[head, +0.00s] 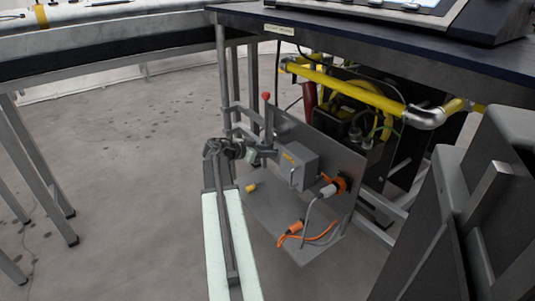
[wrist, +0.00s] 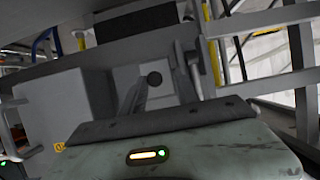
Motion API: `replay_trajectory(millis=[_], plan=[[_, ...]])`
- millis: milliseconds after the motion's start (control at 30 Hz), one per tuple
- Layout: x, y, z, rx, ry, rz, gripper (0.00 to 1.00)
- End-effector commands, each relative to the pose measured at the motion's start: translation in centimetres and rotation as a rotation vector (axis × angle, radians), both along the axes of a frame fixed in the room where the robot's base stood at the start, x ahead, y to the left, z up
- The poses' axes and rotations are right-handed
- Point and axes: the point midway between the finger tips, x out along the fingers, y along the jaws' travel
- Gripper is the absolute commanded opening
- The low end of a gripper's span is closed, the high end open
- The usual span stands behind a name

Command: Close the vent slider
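My gripper (head: 257,154) is beside the left edge of an upright grey panel, near a small grey box (head: 297,166) mounted on it. In the wrist view, its two grey fingers (wrist: 160,85) stand apart. A red ball on an upright rod (head: 266,97) stands just behind the gripper.
A white plug with an orange ring (head: 334,188) sits on the panel's right, with a grey cable. An orange cable (head: 291,232) and a yellow piece (head: 251,188) lie on the lower plate. Yellow pipes (head: 365,91) run behind under the dark tabletop (head: 300,24). Floor at left is clear.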

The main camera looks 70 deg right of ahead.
Motion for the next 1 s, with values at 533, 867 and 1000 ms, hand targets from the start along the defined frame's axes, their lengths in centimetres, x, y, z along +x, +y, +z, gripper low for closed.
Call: replay_trajectory(millis=[533, 867, 1000], plan=[[3.7, 5.6, 3.0, 0.0, 0.0, 0.002, 0.41], [4.1, 6.1, 3.0, 0.0, 0.0, 0.0, 0.41], [4.0, 6.1, 3.0, 0.0, 0.0, 0.0, 0.41]])
